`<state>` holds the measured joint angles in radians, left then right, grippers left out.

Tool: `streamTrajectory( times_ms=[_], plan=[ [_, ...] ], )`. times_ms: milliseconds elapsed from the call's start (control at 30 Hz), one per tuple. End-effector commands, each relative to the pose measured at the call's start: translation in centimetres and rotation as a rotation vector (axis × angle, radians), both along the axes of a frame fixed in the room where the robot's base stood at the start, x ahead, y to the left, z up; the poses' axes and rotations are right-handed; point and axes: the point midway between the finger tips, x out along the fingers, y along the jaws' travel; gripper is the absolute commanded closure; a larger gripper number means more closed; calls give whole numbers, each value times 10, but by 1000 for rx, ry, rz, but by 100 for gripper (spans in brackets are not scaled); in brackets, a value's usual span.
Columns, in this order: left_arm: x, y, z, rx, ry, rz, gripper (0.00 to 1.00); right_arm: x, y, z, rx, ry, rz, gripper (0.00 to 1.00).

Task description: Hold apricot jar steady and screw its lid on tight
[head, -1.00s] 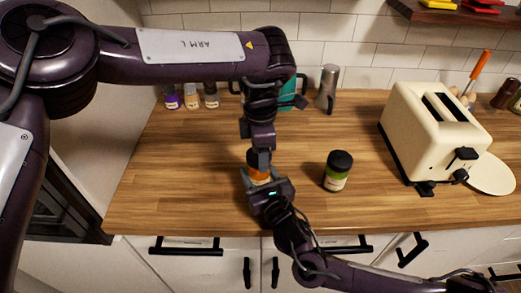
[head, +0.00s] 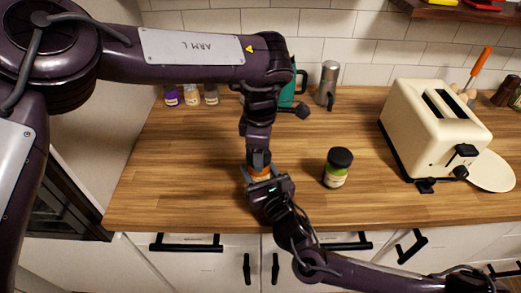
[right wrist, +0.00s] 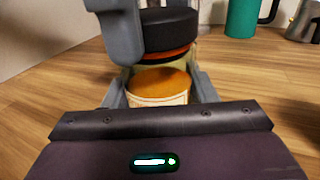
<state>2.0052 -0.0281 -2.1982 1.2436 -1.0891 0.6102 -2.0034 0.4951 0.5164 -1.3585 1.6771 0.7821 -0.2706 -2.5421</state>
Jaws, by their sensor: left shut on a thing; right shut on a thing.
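The apricot jar (right wrist: 158,99) shows orange contents and a cream label in the right wrist view. In the head view only a small orange part (head: 261,172) shows between the grippers. My right gripper (head: 265,180) is shut around the jar body at the counter. The black lid (right wrist: 168,22) is above the orange contents in the right wrist view, with an orange band under its edge. My left gripper (head: 259,159) comes down from above and is shut on the lid; one grey finger covers the lid's left side. I cannot tell whether the lid is fully seated.
A green jar with a black lid (head: 337,168) stands to the right. A cream toaster (head: 435,125) and a pale round plate (head: 491,172) are farther right. Small spice jars (head: 191,96), a teal mug (head: 288,92) and a metal jug (head: 327,84) stand along the back.

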Motion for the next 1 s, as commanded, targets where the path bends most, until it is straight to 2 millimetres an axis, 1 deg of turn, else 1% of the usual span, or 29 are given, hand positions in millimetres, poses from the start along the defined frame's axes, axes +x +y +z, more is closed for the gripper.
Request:
streamTrajectory(
  times_ms=[33,200,300,400,500,567,833,867,1000],
  plan=[
    [0,1,1,3,-4,-123,67,0,0,0,0,1,0,100],
    [-2,1,1,4,-3,-579,67,0,0,0,0,1,0,100],
    [-3,2,0,5,-2,-829,67,0,0,0,0,1,0,100],
    [-3,3,0,4,-2,-1021,67,0,0,-1,0,1,0,100],
    [-3,3,0,2,-3,-1134,67,0,0,-1,-1,2,0,100],
    [-3,3,0,2,-2,-1164,67,0,0,-1,-1,2,0,100],
    [-3,3,0,1,-2,-1172,67,0,0,-1,-1,2,0,100],
    [-3,3,0,1,-2,-1172,44,0,0,-1,-1,2,0,100],
    [-3,3,-1,1,-1,-1171,26,0,0,-1,-1,2,0,100]
  ],
)
